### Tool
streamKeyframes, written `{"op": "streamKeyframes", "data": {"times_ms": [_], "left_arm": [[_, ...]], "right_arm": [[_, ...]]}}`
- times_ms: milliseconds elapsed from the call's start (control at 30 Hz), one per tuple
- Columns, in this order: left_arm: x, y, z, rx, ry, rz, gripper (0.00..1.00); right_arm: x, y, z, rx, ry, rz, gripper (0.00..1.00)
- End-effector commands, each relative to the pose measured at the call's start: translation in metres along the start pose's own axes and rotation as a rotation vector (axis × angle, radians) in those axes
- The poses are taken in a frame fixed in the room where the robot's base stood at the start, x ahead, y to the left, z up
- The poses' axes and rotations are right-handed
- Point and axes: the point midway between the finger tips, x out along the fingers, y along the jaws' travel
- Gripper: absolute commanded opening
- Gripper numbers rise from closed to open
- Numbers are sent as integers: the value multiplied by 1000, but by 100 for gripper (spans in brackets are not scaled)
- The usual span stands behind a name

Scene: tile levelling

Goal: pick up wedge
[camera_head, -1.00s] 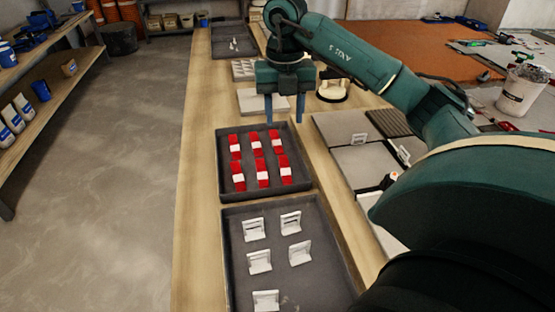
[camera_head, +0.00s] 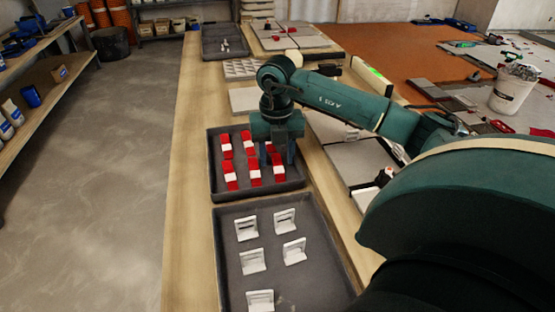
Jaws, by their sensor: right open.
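Several red wedges with white bands, such as one at the front left (camera_head: 231,177), lie in two rows in a dark tray (camera_head: 216,194) on the wooden bench. My right gripper (camera_head: 276,158) is open, pointing down over the right side of this tray. Its fingers partly hide the wedges in the right part of the back row. I cannot tell whether a finger touches a wedge. My left gripper is not in view.
A nearer dark tray (camera_head: 305,270) holds several white clips (camera_head: 253,261). Grey tiles (camera_head: 357,162) lie right of the wedge tray, partly behind my right arm. A pale slab (camera_head: 243,100) lies behind it. Bare bench (camera_head: 189,200) runs along the left edge.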

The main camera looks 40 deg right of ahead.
Motion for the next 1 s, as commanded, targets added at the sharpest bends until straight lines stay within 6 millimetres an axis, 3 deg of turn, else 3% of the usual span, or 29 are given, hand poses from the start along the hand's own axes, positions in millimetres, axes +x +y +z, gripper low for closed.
{"op": "streamKeyframes", "data": {"times_ms": [133,667,867,1000], "left_arm": [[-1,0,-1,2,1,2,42],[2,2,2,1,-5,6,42],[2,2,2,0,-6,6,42],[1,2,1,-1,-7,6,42]], "right_arm": [[0,0,0,0,0,0,44],[-1,0,0,-1,1,0,1],[-1,0,0,-1,0,0,1],[-13,0,0,-1,-1,1,1]]}}
